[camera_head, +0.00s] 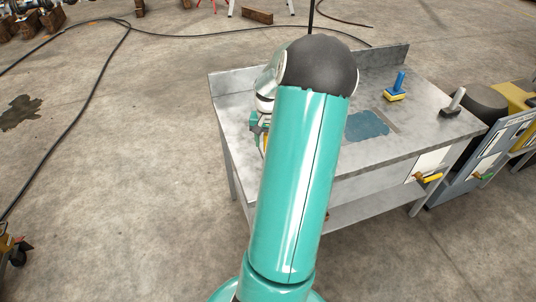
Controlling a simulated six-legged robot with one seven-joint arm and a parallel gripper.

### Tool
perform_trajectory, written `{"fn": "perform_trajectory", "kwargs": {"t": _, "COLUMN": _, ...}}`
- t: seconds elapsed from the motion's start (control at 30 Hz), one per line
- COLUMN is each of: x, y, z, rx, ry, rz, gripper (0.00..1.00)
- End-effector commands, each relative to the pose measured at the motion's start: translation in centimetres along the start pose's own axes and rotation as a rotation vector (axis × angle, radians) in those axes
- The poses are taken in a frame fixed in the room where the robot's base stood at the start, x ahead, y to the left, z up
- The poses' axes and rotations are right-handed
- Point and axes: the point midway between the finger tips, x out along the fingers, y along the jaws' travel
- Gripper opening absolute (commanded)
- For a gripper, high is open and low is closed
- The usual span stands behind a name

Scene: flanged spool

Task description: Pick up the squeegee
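A grey metal workbench (232,92) stands ahead of me. A tool with an upright blue handle and a yellow base (397,88) stands on its right half. A tool with a light grey handle and a dark base (454,103) stands near its right end. I cannot tell for sure which one is the squeegee. My teal arm with a black joint crosses the middle of the view. My gripper (259,128) shows only in part, over the bench's left side, apart from both tools. My arm hides the rest of it and part of the bench top.
A blue-grey patch (366,126) lies on the bench top near the middle. A low backsplash runs along the back edge. A dark round-topped object (482,100) and a grey-blue cabinet (485,150) stand right of the bench. Black cables (95,92) cross the floor at left.

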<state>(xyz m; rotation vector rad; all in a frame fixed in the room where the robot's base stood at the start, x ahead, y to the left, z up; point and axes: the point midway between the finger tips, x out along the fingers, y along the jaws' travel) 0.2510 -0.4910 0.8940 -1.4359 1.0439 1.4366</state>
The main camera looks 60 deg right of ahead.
Motion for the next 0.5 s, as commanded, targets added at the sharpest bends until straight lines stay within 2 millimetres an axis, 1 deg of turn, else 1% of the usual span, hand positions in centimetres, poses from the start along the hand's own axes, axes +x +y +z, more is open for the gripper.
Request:
{"fn": "perform_trajectory", "kwargs": {"t": 0.07, "x": 0.38, "y": 0.05, "z": -0.02, "rx": 0.0, "ry": 0.001, "rz": 0.0, "gripper": 0.52}}
{"fn": "perform_trajectory", "kwargs": {"t": 0.27, "x": 0.39, "y": 0.05, "z": -0.01, "rx": 0.0, "ry": 0.002, "rz": 0.0, "gripper": 0.52}}
{"fn": "perform_trajectory", "kwargs": {"t": 0.3, "x": 0.39, "y": 0.05, "z": -0.01, "rx": 0.0, "ry": 0.002, "rz": 0.0, "gripper": 0.45}}
{"fn": "perform_trajectory", "kwargs": {"t": 0.37, "x": 0.39, "y": 0.05, "z": -0.01, "rx": 0.0, "ry": 0.001, "rz": 0.0, "gripper": 0.33}}
{"fn": "perform_trajectory", "kwargs": {"t": 0.4, "x": 0.38, "y": 0.05, "z": -0.01, "rx": 0.0, "ry": 0.001, "rz": 0.0, "gripper": 0.25}}
{"fn": "perform_trajectory", "kwargs": {"t": 0.47, "x": 0.38, "y": 0.05, "z": -0.01, "rx": 0.0, "ry": 0.001, "rz": 0.0, "gripper": 0.13}}
{"fn": "perform_trajectory", "kwargs": {"t": 0.5, "x": 0.38, "y": 0.05, "z": -0.01, "rx": 0.0, "ry": 0.001, "rz": 0.0, "gripper": 0.05}}
